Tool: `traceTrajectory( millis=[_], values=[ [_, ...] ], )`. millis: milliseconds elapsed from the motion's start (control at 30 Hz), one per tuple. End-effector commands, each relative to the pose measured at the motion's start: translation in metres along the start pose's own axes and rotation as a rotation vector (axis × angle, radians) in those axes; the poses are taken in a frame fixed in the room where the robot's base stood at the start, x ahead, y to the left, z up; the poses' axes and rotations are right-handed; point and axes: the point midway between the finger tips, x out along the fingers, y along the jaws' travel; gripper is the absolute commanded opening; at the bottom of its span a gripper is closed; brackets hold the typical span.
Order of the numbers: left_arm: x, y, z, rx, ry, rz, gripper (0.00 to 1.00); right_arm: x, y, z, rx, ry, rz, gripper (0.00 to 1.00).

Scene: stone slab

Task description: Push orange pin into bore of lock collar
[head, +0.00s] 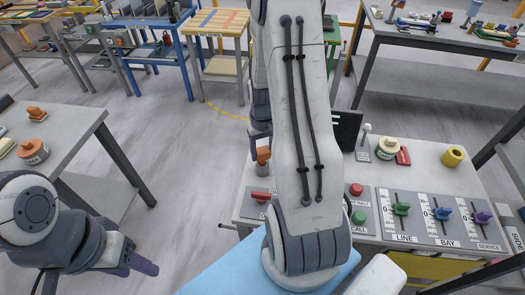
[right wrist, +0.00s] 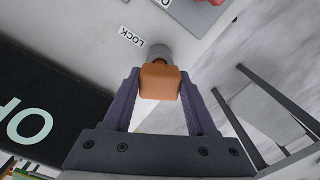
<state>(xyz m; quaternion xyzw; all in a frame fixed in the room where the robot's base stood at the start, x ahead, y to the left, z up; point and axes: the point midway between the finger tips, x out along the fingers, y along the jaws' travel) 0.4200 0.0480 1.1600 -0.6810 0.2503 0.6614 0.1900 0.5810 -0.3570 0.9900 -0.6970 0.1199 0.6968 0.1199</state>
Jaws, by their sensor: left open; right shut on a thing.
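The orange pin (right wrist: 160,82) is between the purple fingers of my right gripper (right wrist: 159,90), which is shut on it. Just beyond it in the right wrist view is the round grey lock collar (right wrist: 159,52), beside a LOCK label (right wrist: 132,37). The pin's block lines up with the collar; how deep its end sits is hidden. In the head view the pin (head: 263,154) stands above the collar (head: 262,169) at the panel's far left edge, and my arm hides most of the right gripper. My left gripper (head: 142,264) is open and empty at lower left, away from the panel.
The control panel carries a red switch (head: 262,197), red and green buttons (head: 357,204), and green, blue and purple levers (head: 441,213). A joystick (head: 364,140) and yellow ring (head: 453,157) are behind. A grey table (head: 65,130) stands left; floor lies between.

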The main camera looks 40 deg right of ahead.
Motion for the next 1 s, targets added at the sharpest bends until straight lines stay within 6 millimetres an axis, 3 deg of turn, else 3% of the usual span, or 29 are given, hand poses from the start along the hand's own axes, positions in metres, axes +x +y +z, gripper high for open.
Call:
traceTrajectory(
  millis=[1000],
  values=[
    [0.02,-0.001,0.001,0.0,0.0,0.0,0.5,0.026,0.0,0.0,0.0,0.0,0.0,0.0]
  ],
)
